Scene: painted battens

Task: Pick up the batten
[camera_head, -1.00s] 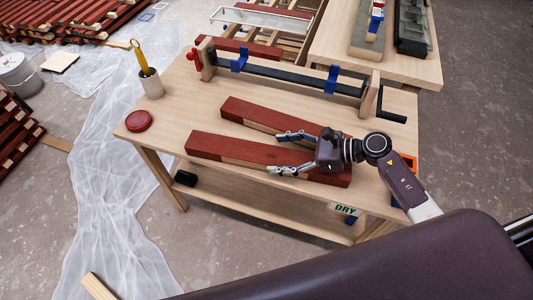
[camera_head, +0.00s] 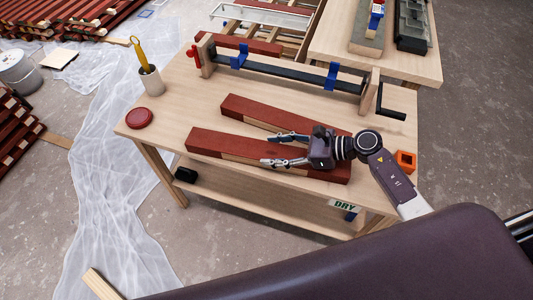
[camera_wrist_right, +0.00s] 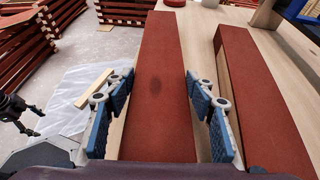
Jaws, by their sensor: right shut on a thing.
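Two dark red battens with bare wood sides lie on the workbench. The near batten (camera_head: 215,143) is between the fingers of my right gripper (camera_head: 284,149), which is shut on it. In the right wrist view the near batten (camera_wrist_right: 160,70) runs away from me between the blue finger pads (camera_wrist_right: 158,125), with a dark spot on its top. The far batten (camera_head: 250,111) lies beside it, to the right in the wrist view (camera_wrist_right: 260,100). A dark gripper, seemingly my left (camera_wrist_right: 32,121), shows small at the left edge of the wrist view.
The workbench (camera_head: 170,108) holds a red round lid (camera_head: 139,118), a cup (camera_head: 151,83) with a yellow-handled tool, a clamp bar (camera_head: 285,73) behind the battens and an orange box (camera_head: 406,160) at right. White sheeting (camera_head: 110,150) covers floor to the left.

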